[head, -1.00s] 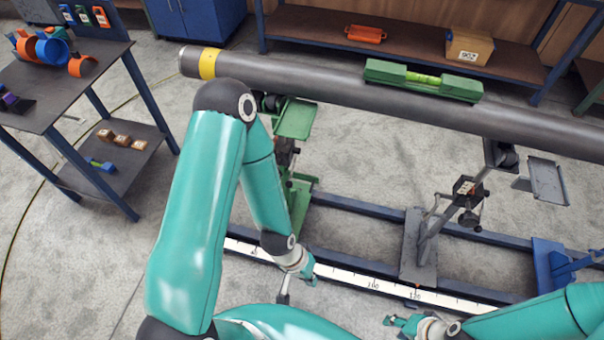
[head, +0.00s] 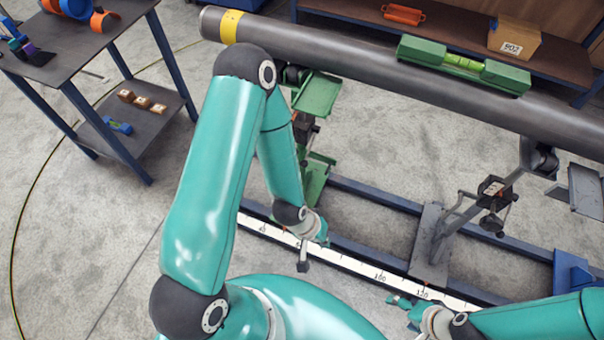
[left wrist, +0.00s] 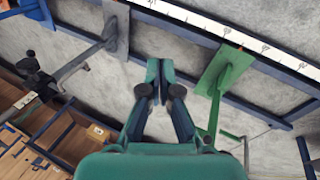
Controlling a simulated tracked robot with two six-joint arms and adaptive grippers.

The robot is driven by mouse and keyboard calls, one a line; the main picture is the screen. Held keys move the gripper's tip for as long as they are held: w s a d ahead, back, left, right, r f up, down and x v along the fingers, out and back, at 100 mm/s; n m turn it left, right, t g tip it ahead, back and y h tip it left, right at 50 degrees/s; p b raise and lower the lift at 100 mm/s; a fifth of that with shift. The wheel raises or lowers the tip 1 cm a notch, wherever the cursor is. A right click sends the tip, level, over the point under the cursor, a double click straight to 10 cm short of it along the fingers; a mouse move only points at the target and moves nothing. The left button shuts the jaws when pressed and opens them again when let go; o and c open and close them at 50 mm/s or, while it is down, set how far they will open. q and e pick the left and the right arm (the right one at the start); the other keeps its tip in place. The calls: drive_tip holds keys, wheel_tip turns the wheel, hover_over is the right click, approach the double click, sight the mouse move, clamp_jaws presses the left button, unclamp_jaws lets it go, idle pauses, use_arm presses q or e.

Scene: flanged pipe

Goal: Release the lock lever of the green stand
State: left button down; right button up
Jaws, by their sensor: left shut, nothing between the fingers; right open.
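The green stand (head: 318,95) is under the left part of the pipe in the head view, with its green foot (head: 316,178) on the rail frame. My arm hides part of it. In the left wrist view its green plate (left wrist: 225,68) and post are right of my fingers. I cannot make out its lock lever clearly in either view. My left gripper (head: 322,236) is low in front of the stand, near the white scale. Its fingers (left wrist: 160,68) are shut and empty, apart from the stand. My right gripper (head: 398,301) is open at the lower right.
The grey pipe (head: 370,75) with a yellow band crosses above, bearing a green level (head: 463,65). A grey stand (head: 450,220) and a blue part (head: 573,272) are to the right on the rails. A side table (head: 90,60) is at left. Bare floor lies between.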

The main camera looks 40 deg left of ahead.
use_arm(q)
drive_tip(key=w+a+f+n+t+y+b, duration=0.2)
drive_tip(key=w+a+f+n+t+b, duration=0.45)
drive_tip(key=b, duration=0.55)
drive_tip(key=w+a+f+n+t+y+b, duration=0.1)
drive_tip(key=w+a+f+n+t+b, duration=0.25)
drive_tip(key=w+f+n+b, duration=0.6)
drive_tip(key=a+f+n+t+y+b, duration=0.2)
drive_tip(key=a+n+b, duration=0.4)
drive_tip(key=b, duration=0.6)
drive_tip(key=s+a+f+n+t+y+b, duration=0.1)
drive_tip(key=a+f+n+t+y+b, duration=0.2)
drive_tip(key=n+b, duration=0.6)
drive_tip(key=a+t+y+b, duration=0.1)
drive_tip(key=a+y+b, duration=0.1)
drive_tip(key=a, duration=0.1)
drive_tip(key=shift+f+n+t+y+b, duration=0.15)
drive_tip(key=shift+n+t+y+b, duration=0.15)
drive_tip(key=shift+n+t+b, duration=0.1)
drive_tip(key=shift+a, duration=0.1)
